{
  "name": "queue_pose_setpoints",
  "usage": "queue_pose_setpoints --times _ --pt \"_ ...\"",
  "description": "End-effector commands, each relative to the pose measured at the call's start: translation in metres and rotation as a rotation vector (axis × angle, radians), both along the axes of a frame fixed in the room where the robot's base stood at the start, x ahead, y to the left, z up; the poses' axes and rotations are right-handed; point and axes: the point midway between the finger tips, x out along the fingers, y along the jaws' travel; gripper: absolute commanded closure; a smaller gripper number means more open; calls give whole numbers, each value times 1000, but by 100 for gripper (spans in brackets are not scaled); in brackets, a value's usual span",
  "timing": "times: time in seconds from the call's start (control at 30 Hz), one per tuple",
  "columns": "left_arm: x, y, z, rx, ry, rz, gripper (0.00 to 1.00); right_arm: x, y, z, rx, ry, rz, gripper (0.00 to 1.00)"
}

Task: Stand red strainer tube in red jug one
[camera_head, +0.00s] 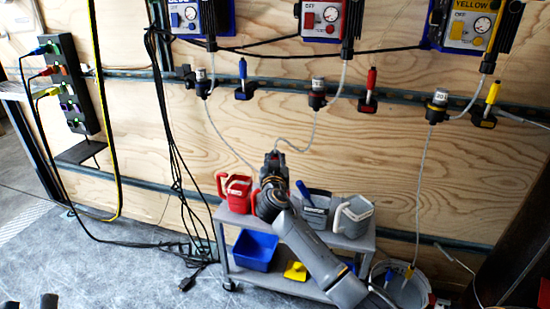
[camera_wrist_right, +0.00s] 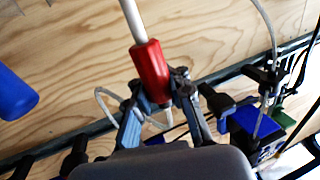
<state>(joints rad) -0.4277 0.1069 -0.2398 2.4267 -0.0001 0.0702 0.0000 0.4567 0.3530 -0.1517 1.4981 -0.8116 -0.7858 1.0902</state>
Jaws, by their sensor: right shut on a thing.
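The red strainer tube (camera_wrist_right: 150,70) is a red cylinder with a pale hose at its upper end, tilted in the right wrist view. My right gripper (camera_wrist_right: 162,108) is shut on its lower part. In the head view this gripper (camera_head: 272,162) is above the cart, just right of the red jug, and hides the tube. The red jug (camera_head: 236,186) stands open-topped on the cart's upper shelf, its right side partly covered by my arm. The tube is outside the jug. Dark tips at the bottom left corner appear to be my left gripper (camera_head: 29,304), apart and empty.
The cart (camera_head: 364,240) also carries grey jugs (camera_head: 354,214), a blue bin (camera_head: 255,249) and a yellow piece (camera_head: 295,271). Hoses hang from wall units (camera_head: 322,20). A bucket (camera_head: 403,288) stands to the right. A blue cylinder (camera_wrist_right: 14,94) shows in the wrist view.

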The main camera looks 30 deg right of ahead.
Motion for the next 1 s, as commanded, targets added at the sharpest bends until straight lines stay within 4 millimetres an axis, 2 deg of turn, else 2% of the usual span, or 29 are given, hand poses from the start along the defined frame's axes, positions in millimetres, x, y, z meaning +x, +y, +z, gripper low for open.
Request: queue_pose_setpoints --times 0.3,0.33,0.47,0.5,0.83,1.0 --pt "-2 0 4 -7 -26 -1 64 0 0 -1 -1 -1 0 100" --pt "-3 0 5 -8 -29 -1 64 0 0 0 -1 -1 0 83" --pt "-3 0 5 -9 -32 -1 64 0 0 -1 -1 -1 0 57" --pt "-3 0 5 -10 -32 -2 64 0 0 -1 -1 -1 0 53" --pt "-2 0 6 -10 -30 -1 64 -2 2 -2 1 1 0 53" --pt "-2 0 5 -9 -30 -2 64 -18 14 -2 2 0 3 53"
